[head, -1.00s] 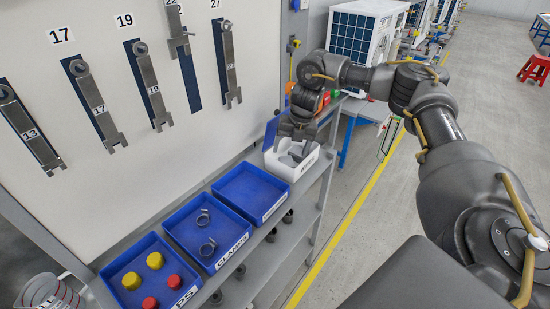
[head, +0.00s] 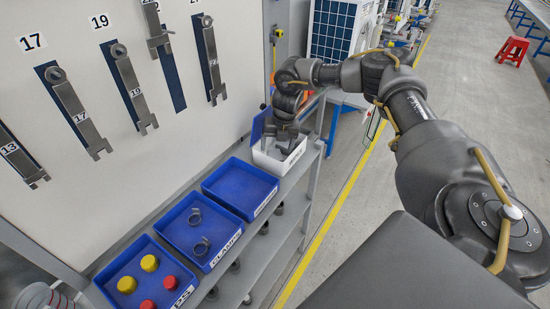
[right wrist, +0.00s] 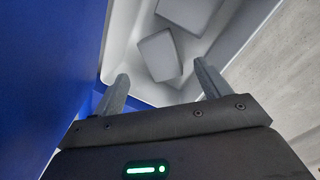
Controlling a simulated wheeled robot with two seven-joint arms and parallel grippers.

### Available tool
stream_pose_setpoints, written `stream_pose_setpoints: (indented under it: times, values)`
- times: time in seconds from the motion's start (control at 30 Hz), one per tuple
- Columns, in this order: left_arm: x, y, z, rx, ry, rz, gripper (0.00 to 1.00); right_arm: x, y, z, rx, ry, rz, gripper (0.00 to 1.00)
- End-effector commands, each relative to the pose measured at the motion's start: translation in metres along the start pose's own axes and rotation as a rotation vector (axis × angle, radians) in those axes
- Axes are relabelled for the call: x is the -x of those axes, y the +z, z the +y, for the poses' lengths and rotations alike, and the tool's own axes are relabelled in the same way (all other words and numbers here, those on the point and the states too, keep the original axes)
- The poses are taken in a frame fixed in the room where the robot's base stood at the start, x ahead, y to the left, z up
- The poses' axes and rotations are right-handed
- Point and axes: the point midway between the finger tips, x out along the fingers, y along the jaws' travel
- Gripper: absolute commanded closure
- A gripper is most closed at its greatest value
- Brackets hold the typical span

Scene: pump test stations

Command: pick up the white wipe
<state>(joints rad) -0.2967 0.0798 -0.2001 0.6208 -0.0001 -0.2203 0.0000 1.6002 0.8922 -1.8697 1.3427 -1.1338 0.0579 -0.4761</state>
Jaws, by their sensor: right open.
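A white box (head: 270,162) stands at the far end of the shelf, past the blue trays. In the right wrist view the box (right wrist: 133,22) holds pale folded wipes: one (right wrist: 160,57) lies nearer my fingers, another (right wrist: 188,14) lies behind it. They look light grey in the shade. My right gripper (head: 282,148) points down at the box in the head view. In the right wrist view its fingers (right wrist: 162,86) are apart with nothing held between them, just short of the nearer wipe. My left gripper is out of view.
Blue trays line the shelf: an empty one (head: 238,172), one with clamps (head: 178,240) and one with yellow and red caps (head: 183,303). A panel (head: 100,200) with hanging wrenches rises at the left. A blue surface (right wrist: 45,80) stands close left of my right gripper.

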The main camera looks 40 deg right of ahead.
Motion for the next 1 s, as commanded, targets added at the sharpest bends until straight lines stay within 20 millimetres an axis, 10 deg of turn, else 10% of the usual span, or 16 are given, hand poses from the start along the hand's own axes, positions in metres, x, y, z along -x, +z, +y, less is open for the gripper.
stream_pose_setpoints:
  times: [0.6, 1.0]
  values:
    - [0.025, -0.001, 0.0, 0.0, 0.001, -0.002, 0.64, -0.047, 0.0, -0.004, -0.001, -0.001, 0.002, 0.24]
    - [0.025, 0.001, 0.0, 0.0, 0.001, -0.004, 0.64, -0.047, 0.0, -0.003, -0.001, -0.001, 0.002, 0.71]
